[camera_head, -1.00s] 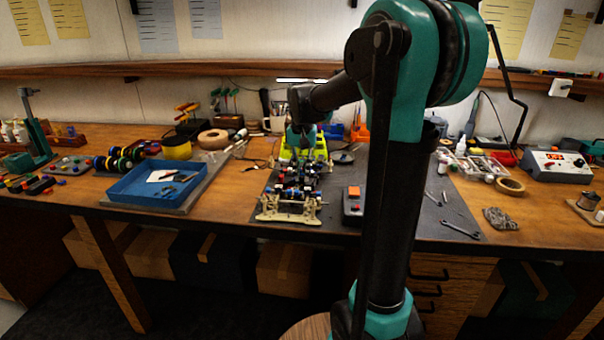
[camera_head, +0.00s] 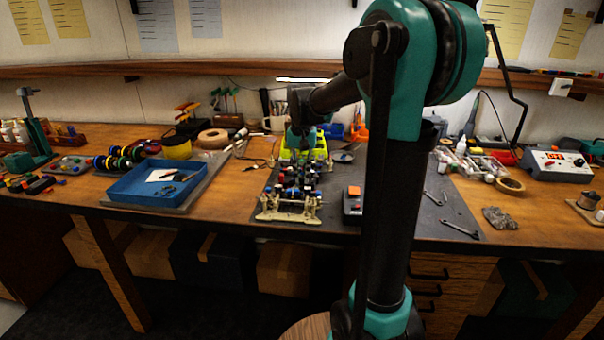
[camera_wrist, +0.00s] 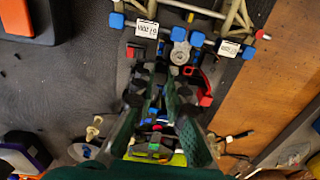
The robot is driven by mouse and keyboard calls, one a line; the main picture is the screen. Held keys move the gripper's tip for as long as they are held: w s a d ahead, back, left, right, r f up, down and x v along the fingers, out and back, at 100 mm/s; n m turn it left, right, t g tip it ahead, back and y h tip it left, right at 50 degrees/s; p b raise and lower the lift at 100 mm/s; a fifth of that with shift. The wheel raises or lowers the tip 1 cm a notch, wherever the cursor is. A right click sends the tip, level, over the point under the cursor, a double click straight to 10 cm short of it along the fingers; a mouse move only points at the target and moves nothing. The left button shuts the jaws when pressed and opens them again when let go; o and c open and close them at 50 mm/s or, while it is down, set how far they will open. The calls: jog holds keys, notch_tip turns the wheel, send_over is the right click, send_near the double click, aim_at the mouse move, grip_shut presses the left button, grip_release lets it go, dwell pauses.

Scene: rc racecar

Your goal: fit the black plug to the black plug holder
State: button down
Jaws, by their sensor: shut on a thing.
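My gripper (camera_wrist: 160,95) points down over the middle of the racecar chassis (camera_wrist: 215,18), its two dark fingers close together. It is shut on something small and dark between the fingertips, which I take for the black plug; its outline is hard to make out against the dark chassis. In the head view my gripper (camera_head: 302,150) is above the rear half of the chassis (camera_head: 290,208) and small there. I cannot pick out the black plug holder for sure among the dark parts under and around the fingers. A red part (camera_wrist: 203,92) lies just right of the fingers.
A lime-green car body (camera_head: 318,148) stands behind the chassis. A black box with an orange-red button (camera_head: 353,202) is right of it. A blue tray (camera_head: 150,193) is to the left. Wrenches (camera_head: 460,230) lie on the dark mat at right, with free room around them.

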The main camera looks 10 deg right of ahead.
aim_at(302, 178)
jog(key=shift+f, duration=0.8)
jog(key=c, duration=1.5)
grip_release()
jog(key=shift+o, duration=0.2)
notch_tip(302, 178, up, 12)
